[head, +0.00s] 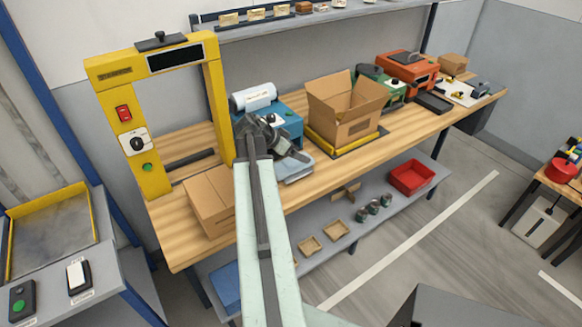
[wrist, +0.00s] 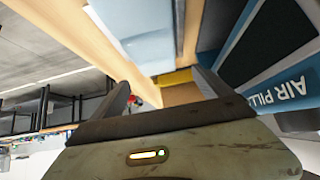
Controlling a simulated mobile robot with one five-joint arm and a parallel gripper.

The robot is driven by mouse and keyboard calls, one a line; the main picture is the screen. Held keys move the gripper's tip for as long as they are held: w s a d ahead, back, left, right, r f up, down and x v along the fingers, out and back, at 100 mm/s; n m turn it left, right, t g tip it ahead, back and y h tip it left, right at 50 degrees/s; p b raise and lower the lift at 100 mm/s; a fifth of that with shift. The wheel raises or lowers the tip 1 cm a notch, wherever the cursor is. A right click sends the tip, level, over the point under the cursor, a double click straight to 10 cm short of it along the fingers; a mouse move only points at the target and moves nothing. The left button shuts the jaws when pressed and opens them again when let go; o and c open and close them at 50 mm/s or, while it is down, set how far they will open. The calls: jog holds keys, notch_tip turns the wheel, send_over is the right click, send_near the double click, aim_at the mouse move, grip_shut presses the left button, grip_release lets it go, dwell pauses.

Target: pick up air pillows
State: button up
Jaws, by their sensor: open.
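The blue air pillow machine (head: 289,120) stands on the workbench, with a white roll (head: 253,97) at its back left. A pale blue-grey piece (head: 295,171) lies at its front by the bench edge; I cannot tell surely if it is the air pillows. In the wrist view a blue panel (wrist: 271,97) lettered "AIR PILL" is at the right, and a pale blue surface (wrist: 147,32) is at the top. My gripper (head: 272,130) is just in front of the machine and hides part of it. In the wrist view its fingers (wrist: 162,88) are apart, with nothing held between them.
A yellow frame (head: 113,110) and a closed carton (head: 208,201) stand left of the machine. An open carton (head: 345,108) on a yellow-edged base stands right. A red bin (head: 411,177) is on the lower shelf. The floor at right has free room.

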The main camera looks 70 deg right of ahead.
jog(key=shift+s+d+f, duration=0.1)
jog(key=shift+d+f, duration=0.1)
jog(key=shift+f, duration=0.1)
jog(key=b+x, duration=0.3)
jog(key=x, duration=0.1)
jog(key=shift+s+d+f, duration=0.15)
jog(key=shift+s+f, duration=0.1)
jog(key=shift+f, duration=0.05)
jog(key=shift+s+d+f+b, duration=0.1)
jog(key=shift+s+d+b, duration=0.1)
jog(key=shift+b, duration=0.1)
jog(key=c, duration=1.4)
